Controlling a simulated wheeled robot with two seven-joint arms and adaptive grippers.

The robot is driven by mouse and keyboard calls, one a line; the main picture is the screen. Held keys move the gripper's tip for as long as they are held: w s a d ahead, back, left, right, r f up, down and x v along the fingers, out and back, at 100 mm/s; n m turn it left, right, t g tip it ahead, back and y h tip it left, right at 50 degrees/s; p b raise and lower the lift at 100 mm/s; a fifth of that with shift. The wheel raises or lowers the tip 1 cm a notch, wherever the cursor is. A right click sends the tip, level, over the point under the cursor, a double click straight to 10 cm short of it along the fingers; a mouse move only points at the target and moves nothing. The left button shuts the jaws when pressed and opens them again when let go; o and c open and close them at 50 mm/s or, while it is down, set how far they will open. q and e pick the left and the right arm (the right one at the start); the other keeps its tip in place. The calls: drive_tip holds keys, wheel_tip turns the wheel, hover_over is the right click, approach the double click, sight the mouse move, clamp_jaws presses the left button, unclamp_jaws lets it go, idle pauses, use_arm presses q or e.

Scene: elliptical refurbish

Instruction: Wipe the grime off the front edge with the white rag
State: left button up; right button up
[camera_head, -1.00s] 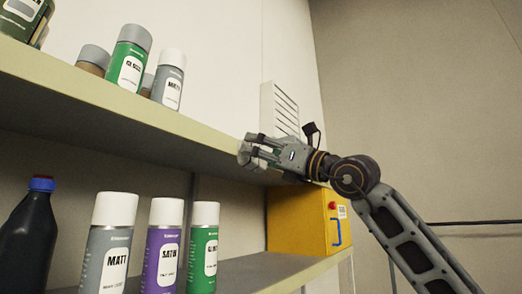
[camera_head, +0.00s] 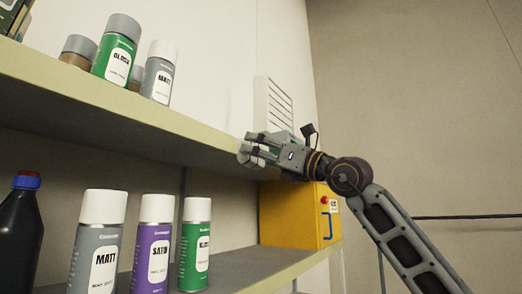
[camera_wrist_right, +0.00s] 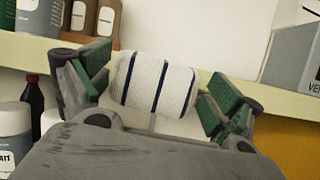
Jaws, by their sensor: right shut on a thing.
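My right gripper (camera_head: 258,149) reaches in from the right in the head view, at the front edge (camera_head: 150,127) of the upper shelf. It is shut on the white rag (camera_wrist_right: 153,84), a rolled white cloth with dark blue stripes, held between the green finger pads in the right wrist view. The rag shows small and pale at the fingertips in the head view. It is at or very near the edge; I cannot tell whether it touches. I cannot make out grime on the visible edge. My left gripper is not in view.
Spray cans, including a green one (camera_head: 117,50) and a grey one (camera_head: 158,72), stand on the upper shelf. Below are a grey can (camera_head: 98,240), a purple can (camera_head: 154,245), a green can (camera_head: 195,245), a dark bottle (camera_head: 20,235) and a yellow box (camera_head: 290,213).

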drive_tip(key=shift+w+d+p, duration=0.4)
drive_tip(key=shift+w+d, duration=0.05)
drive_tip(key=shift+w, duration=0.25)
drive_tip(key=shift+w+d+p, duration=0.4)
drive_tip(key=shift+w+d, duration=0.05)
drive_tip(key=shift+w, duration=0.25)
drive_tip(key=shift+w, duration=0.1)
drive_tip(key=shift+w+d+p, duration=0.5)
drive_tip(key=shift+w+p, duration=0.05)
drive_tip(key=shift+w, duration=0.15)
drive_tip(key=shift+w+d+p, duration=0.5)
drive_tip(key=shift+w, duration=0.2)
drive_tip(key=shift+w, duration=0.1)
drive_tip(key=shift+w+d+p, duration=0.5)
drive_tip(key=shift+w+p, duration=0.15)
drive_tip(key=shift+w+d+p, duration=0.45)
drive_tip(key=shift+w+p, duration=0.15)
drive_tip(key=shift+w, duration=0.05)
